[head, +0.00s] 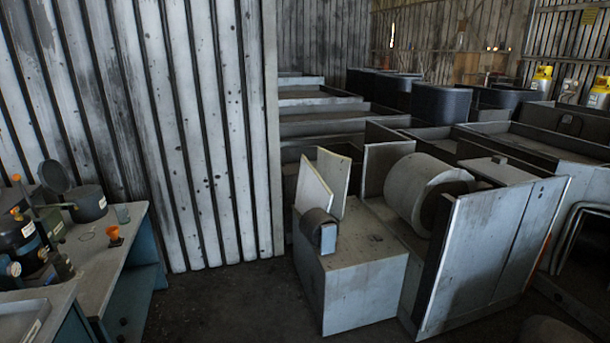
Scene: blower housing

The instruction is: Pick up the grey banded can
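A dark grey round can or pot (88,204) stands on the workbench (100,262) at the left, close to the wall, with a small pale mark on its side. My gripper is not in view.
A small orange-topped item (114,236) stands on the bench in front of the cup. Dark equipment with gauges (28,240) crowds its left end. Grey metal housing (350,270) fills the middle right. Dark floor (215,300) lies open between bench and housing.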

